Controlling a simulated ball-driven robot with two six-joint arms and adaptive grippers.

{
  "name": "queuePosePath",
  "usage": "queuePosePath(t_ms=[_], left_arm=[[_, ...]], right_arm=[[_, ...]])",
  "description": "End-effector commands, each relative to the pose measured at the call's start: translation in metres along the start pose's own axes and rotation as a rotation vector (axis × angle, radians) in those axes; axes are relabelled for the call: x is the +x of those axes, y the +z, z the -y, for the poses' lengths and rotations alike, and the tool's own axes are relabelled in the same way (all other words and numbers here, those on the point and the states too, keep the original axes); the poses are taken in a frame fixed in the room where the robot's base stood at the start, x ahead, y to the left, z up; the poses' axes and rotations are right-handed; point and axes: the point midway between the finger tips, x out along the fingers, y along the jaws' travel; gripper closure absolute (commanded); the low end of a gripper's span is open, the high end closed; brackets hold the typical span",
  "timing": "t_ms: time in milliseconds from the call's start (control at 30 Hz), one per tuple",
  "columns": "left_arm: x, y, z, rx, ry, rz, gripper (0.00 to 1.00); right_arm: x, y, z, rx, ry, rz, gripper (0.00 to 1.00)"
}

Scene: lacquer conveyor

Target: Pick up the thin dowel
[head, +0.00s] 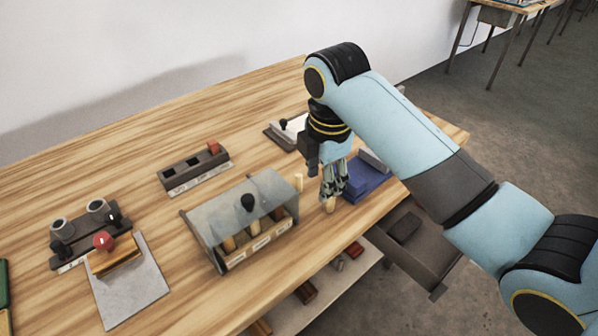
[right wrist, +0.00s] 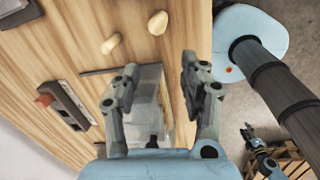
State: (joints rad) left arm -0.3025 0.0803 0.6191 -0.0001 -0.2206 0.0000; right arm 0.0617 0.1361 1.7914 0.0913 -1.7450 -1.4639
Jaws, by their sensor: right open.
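Two pale wooden dowels stand on the table. The slimmer one (head: 298,182) stands beside the rack's right end; it appears to be the left one (right wrist: 111,43) in the right wrist view. The other, thicker-looking dowel (head: 330,205) stands by the table's front edge, just below my right gripper (head: 333,190), which partly covers it; it also shows in the right wrist view (right wrist: 158,23). My right gripper (right wrist: 158,85) is open and empty, its fingers apart above the table. What seems to be my left gripper (right wrist: 250,130) shows small and low, its jaws unclear.
A rack with a clear cover and black knob (head: 249,202) holds several dowels left of my right gripper. A blue tray (head: 366,180) lies close on the right. A dark block holder (head: 194,171) and a red-knobbed stamp (head: 104,242) stand further left. Bare wood lies behind.

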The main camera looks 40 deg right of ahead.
Motion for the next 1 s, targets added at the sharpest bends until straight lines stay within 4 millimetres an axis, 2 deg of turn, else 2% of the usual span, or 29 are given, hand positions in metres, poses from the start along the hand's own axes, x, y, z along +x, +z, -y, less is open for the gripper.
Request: queuePosePath(t_ms=[33,100,200,300,433,633,867,1000], left_arm=[[0.002,-0.001,0.0,0.0,0.0,-0.001,0.6],[0.002,-0.001,0.0,0.0,0.0,-0.002,0.6],[0.002,-0.003,0.0,0.0,0.0,-0.004,0.6],[0.002,-0.004,0.0,0.0,0.0,-0.006,0.6],[0.001,-0.005,0.0,0.0,0.0,-0.007,0.6],[0.001,-0.004,0.0,0.0,0.0,-0.006,0.6],[0.0,-0.004,0.0,0.0,0.0,-0.006,0.6],[-0.002,-0.004,0.0,0.0,0.0,-0.005,0.6]], right_arm=[[0.0,0.001,-0.021,-0.116,-0.014,-0.005,0.56],[-0.002,0.001,-0.042,-0.296,-0.041,-0.02,0.56],[-0.008,0.002,-0.067,-0.508,-0.069,-0.043,0.56],[-0.013,0.002,-0.081,-0.645,-0.085,-0.063,0.56],[-0.006,0.002,-0.086,-0.72,-0.095,-0.077,0.56],[0.027,0.001,-0.083,-0.728,-0.095,-0.077,0.56],[0.047,0.001,-0.082,-0.726,-0.094,-0.076,0.56],[0.069,0.002,-0.082,-0.725,-0.095,-0.077,0.56]])
